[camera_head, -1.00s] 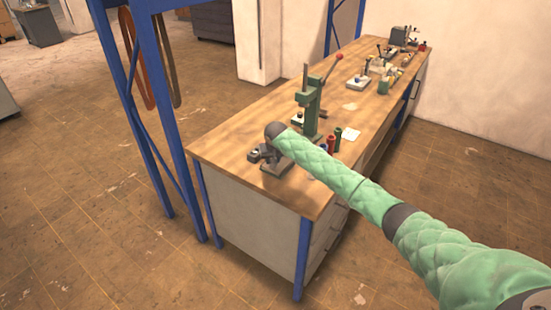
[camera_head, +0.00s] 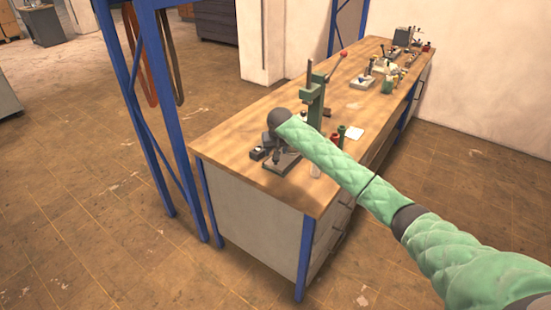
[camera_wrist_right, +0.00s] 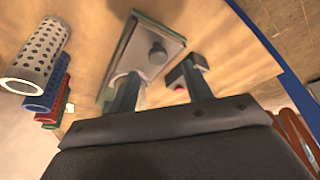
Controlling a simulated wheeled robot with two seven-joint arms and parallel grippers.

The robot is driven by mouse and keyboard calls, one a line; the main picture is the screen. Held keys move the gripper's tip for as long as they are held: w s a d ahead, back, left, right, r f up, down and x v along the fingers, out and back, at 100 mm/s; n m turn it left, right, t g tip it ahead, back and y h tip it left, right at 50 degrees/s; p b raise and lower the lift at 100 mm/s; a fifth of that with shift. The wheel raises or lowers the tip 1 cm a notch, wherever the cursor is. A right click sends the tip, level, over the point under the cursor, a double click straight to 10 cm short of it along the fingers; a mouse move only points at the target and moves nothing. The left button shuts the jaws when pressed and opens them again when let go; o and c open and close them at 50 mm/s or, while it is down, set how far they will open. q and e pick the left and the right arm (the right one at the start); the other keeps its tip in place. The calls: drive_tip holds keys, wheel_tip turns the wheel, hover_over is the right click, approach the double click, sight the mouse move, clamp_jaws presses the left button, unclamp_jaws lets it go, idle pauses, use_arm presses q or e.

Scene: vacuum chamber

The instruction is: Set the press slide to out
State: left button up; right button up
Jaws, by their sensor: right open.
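The green press (camera_head: 316,95) with its red-knobbed lever (camera_head: 343,54) stands upright on the wooden bench, just beyond my right wrist. My right arm comes in from the lower right, and its dark wrist end is above the near part of the bench. A grey plate (camera_head: 284,163) lies under the wrist. In the right wrist view a plate with a round knob (camera_wrist_right: 145,42) lies ahead of my open right gripper (camera_wrist_right: 160,78), partly behind one finger. I cannot tell which part is the press slide, or whether the fingers touch anything. My left gripper is out of view.
Perforated sleeves (camera_wrist_right: 36,58) stand beside the gripper in the wrist view. A white card (camera_head: 355,133) lies on the bench (camera_head: 225,142). Other devices (camera_head: 385,70) stand farther along it. A blue frame (camera_head: 160,110) rises at the bench's left end.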

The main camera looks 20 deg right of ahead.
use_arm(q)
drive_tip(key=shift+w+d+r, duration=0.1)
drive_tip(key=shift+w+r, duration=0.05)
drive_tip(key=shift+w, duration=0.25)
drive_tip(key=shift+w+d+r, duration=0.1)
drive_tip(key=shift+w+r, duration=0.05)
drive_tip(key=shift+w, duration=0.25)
use_arm(e)
drive_tip(key=shift+v, duration=1.1)
drive_tip(key=shift+f, duration=0.1)
